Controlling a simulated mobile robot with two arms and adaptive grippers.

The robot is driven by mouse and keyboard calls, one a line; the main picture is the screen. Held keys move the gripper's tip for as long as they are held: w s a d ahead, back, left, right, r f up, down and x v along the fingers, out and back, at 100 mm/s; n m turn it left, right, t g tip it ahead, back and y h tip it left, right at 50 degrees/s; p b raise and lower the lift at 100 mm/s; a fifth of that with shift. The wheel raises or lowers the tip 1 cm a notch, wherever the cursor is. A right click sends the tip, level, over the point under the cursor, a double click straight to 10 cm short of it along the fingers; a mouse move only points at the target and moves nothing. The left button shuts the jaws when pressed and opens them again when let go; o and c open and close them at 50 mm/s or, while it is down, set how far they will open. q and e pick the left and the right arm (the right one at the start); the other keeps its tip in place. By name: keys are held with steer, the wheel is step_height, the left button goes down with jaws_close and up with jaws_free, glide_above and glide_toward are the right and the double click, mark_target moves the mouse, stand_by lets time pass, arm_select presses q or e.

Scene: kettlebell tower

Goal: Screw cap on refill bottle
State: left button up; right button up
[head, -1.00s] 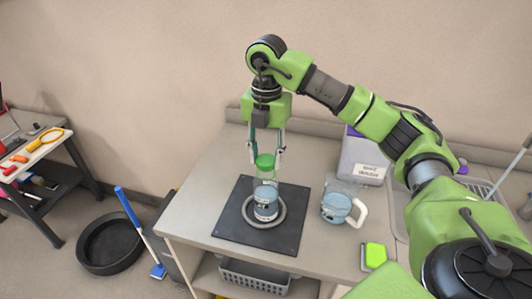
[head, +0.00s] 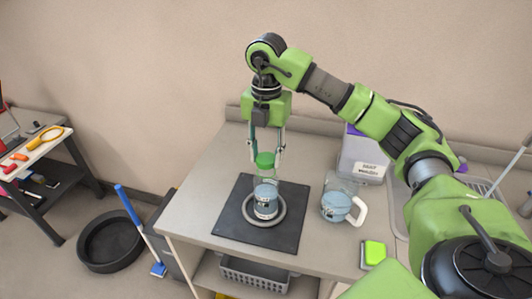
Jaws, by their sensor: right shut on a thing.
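The refill bottle (head: 266,203) is clear with blue liquid and a label, and stands upright in a grey ring (head: 249,221) on a dark mat (head: 290,237). The green cap (head: 265,160) is at the bottle's top; I cannot tell whether its thread is engaged. My right gripper (head: 266,155) points straight down from above and is shut on the green cap, a finger on each side. My left gripper is not in view.
A clear jug (head: 336,206) with a white handle stands right of the mat. A labelled container (head: 362,158) stands behind it. A green-and-yellow sponge (head: 374,253) lies at the front right. The counter (head: 206,190) left of the mat is clear.

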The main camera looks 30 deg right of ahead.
steer(key=shift+f+b, duration=0.8)
steer(key=shift+f, duration=0.35)
steer(key=o, duration=1.2)
